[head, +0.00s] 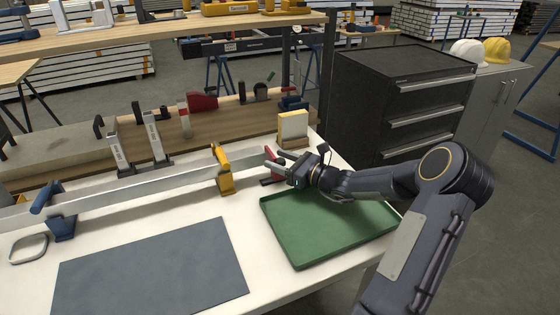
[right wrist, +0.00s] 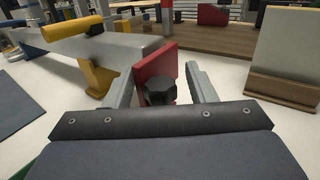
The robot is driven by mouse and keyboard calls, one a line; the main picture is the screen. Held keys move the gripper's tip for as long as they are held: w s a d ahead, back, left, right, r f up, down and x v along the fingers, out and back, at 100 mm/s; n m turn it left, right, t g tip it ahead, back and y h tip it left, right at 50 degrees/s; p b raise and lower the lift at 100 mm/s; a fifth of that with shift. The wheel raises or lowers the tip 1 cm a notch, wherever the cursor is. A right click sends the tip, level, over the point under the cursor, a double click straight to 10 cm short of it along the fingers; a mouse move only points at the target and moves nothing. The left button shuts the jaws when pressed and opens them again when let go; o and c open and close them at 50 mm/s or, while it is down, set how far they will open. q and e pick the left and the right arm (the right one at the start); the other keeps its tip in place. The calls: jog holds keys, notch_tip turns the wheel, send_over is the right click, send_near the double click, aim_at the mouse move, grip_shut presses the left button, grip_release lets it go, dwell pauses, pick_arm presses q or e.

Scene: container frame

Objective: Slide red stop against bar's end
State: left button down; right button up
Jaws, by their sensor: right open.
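The red stop (head: 271,154) stands near the right end of the long grey bar (head: 185,178). In the right wrist view the red stop (right wrist: 152,62) is an upright plate with a black knob (right wrist: 160,91) facing me. My right gripper (head: 272,167) is open around the stop. In the wrist view its grey fingers (right wrist: 162,86) stand on either side of the knob, with gaps. The bar (right wrist: 135,50) ends just behind the plate; I cannot tell whether they touch. My left gripper is out of view.
A yellow clamp (head: 226,182) and a blue clamp (head: 61,226) hold the bar. A green tray (head: 325,245) lies below my right forearm. A grey mat (head: 150,270) covers the front of the white table.

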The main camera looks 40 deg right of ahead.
jog(key=c, duration=0.5)
jog(key=shift+w+a, duration=0.15)
jog(key=shift+a, duration=0.4)
jog(key=o, duration=0.5)
jog(key=v, duration=0.8)
